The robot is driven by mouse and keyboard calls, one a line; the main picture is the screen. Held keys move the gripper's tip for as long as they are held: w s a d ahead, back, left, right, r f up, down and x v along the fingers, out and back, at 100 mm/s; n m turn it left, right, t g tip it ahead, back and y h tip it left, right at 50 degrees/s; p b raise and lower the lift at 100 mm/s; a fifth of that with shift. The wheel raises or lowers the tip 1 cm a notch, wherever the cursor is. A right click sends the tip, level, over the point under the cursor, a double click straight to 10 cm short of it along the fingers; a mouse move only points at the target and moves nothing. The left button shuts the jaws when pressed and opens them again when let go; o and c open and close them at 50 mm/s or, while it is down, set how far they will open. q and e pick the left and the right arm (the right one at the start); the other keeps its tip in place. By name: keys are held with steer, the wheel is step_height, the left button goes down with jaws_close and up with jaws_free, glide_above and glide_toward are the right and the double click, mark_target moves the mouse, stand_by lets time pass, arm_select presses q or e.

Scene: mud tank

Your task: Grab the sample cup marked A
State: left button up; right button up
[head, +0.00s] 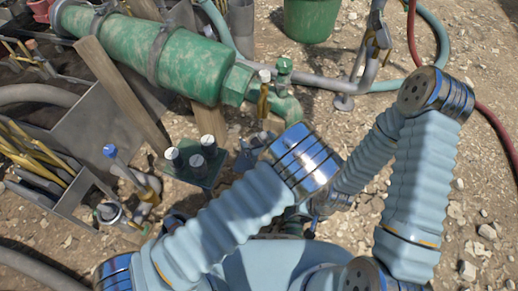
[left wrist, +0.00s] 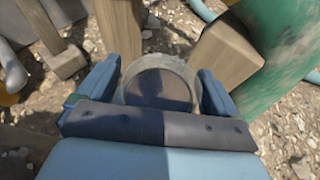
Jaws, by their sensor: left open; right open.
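No letter A is readable. My left gripper (head: 250,155) is right of that plate, partly hidden by my arm. In the left wrist view its jaws (left wrist: 158,88) are open. A clear round cup-like rim (left wrist: 160,72) with a brown middle shows between them. I cannot tell whether it is the cup marked A or whether the jaws touch it. My right gripper (head: 293,221) is open and mostly hidden behind my left arm.
A large green pipe (head: 165,55) and wooden posts (head: 118,92) stand beyond the plate. They are close in the left wrist view too. A grey trough (head: 75,185) with rods is at left. Hoses and a green bucket (head: 308,18) lie behind. Gravel at right is clear.

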arm_select(q)
steer(key=shift+w, duration=0.1)
steer(key=shift+c, duration=0.2)
steer(key=c, duration=1.1)
